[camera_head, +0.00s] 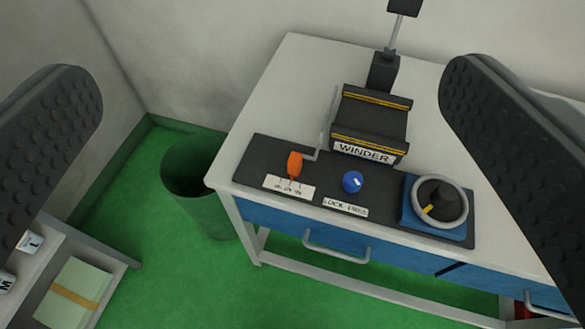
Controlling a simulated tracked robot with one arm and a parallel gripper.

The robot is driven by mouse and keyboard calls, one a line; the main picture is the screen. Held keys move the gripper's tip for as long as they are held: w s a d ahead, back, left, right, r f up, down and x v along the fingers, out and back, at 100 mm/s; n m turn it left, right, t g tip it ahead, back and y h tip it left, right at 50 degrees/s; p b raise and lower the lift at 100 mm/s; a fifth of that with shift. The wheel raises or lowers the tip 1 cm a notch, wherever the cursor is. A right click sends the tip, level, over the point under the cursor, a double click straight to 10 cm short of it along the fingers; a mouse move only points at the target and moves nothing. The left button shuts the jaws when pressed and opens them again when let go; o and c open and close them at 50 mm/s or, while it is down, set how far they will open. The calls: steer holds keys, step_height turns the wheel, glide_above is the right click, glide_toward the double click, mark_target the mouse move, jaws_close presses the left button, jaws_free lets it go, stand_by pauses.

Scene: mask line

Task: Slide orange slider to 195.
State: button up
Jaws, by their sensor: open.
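The orange slider (294,165) is a small upright knob on the dark control panel (262,152) on the table. A white scale label (289,188) with tick marks lies just in front of it; its numbers are too small to read. My gripper (270,120) shows as two dark studded fingers at the left and right edges of the view. It is wide open and empty. The slider stands between the fingers in the picture, apart from both and farther away.
A black block labelled WINDER (368,124) stands behind the panel. A blue knob (353,181) with a LOCK FREE label and a round dial (440,202) sit to the slider's right. A green bin (198,180) stands left of the white table (290,75). A shelf (52,240) is at lower left.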

steer(key=shift+w+a+f, duration=0.1)
steer(key=shift+w, duration=0.1)
steer(key=c, duration=0.5)
steer(key=shift+y, duration=0.8)
steer(key=w+a+f, duration=0.2)
steer(key=w+f, duration=0.1)
steer(key=w+a+f, duration=0.1)
steer(key=w+f, duration=0.2)
steer(key=w+a+f, duration=0.2)
steer(key=w+f, duration=0.1)
steer(key=w, duration=0.1)
steer(key=shift+a, duration=0.3)
steer(key=c, duration=0.6)
steer(key=shift+o, duration=0.2)
steer(key=m+t+h+p, duration=0.2)
steer(key=m+h+p, duration=0.2)
steer(key=h+p, duration=0.35)
glide_toward(298, 153)
steer(key=shift+w+a+f, duration=0.1)
steer(key=shift+a+f, duration=0.1)
steer(key=shift+f, duration=0.2)
steer(key=x, duration=0.7)
steer(key=b+x, duration=0.1)
steer(key=x, duration=0.3)
steer(key=shift+d+f, duration=0.1)
steer(key=shift+f, duration=0.2)
